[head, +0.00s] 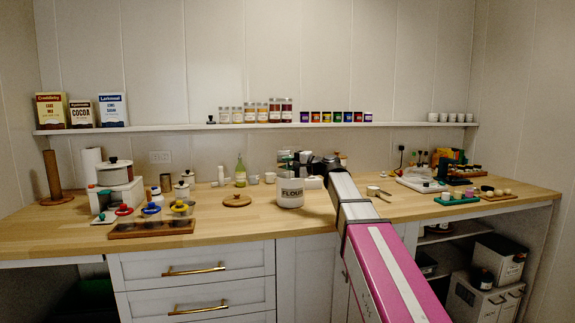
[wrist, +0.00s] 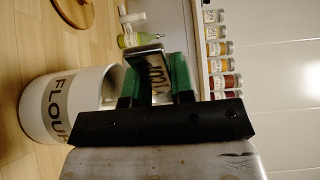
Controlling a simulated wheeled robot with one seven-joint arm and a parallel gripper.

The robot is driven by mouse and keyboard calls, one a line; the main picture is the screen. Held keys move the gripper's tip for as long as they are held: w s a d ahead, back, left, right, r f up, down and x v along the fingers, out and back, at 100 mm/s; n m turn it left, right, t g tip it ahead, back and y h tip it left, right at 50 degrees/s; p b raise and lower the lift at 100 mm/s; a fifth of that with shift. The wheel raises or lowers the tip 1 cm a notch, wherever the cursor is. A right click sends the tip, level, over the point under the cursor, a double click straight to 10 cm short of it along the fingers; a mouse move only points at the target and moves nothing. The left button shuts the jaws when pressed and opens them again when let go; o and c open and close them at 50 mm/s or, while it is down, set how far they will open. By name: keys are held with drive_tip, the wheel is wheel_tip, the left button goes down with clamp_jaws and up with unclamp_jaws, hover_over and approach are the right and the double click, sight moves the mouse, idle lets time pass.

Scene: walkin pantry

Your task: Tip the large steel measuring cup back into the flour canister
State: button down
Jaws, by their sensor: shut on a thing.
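The white flour canister (head: 290,195) stands upright and open on the wooden counter, its FLOUR label facing me. In the wrist view the canister (wrist: 40,108) appears on its side at the left, its open rim near my gripper. My gripper (head: 292,158) is just above the canister. In the wrist view my gripper (wrist: 157,80) has its green-padded fingers shut on a steel strip with stamped lettering, the handle of the steel measuring cup (wrist: 150,62). The cup's bowl is mostly hidden, so its tilt and contents cannot be told.
A round wooden lid (head: 237,200) lies left of the canister. A green-yellow bottle (head: 240,173) and small white cups stand behind. A small metal scoop (head: 377,190) lies to the right. A shelf (head: 180,127) with spice jars runs above.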

drive_tip(key=shift+d+m+t+y, duration=0.4)
drive_tip(key=shift+t+y, duration=0.2)
drive_tip(key=shift+y, duration=0.3)
drive_tip(key=shift+d+m+t+y, duration=0.35)
drive_tip(key=shift+m+t+y, duration=0.3)
drive_tip(key=shift+y, duration=0.25)
drive_tip(key=shift+f, duration=0.1)
drive_tip(key=shift+d+m+t+y, duration=0.25)
drive_tip(key=shift+m+t+y, duration=0.15)
drive_tip(key=shift+m+t, duration=0.05)
drive_tip(key=shift+a+n+g+h, duration=0.5)
drive_tip(key=shift+n+g+h, duration=0.25)
drive_tip(key=shift+h, duration=0.3)
drive_tip(key=shift+a+n+g+h, duration=0.45)
drive_tip(key=shift+n+g+h, duration=0.2)
drive_tip(key=shift+g+h, duration=0.3)
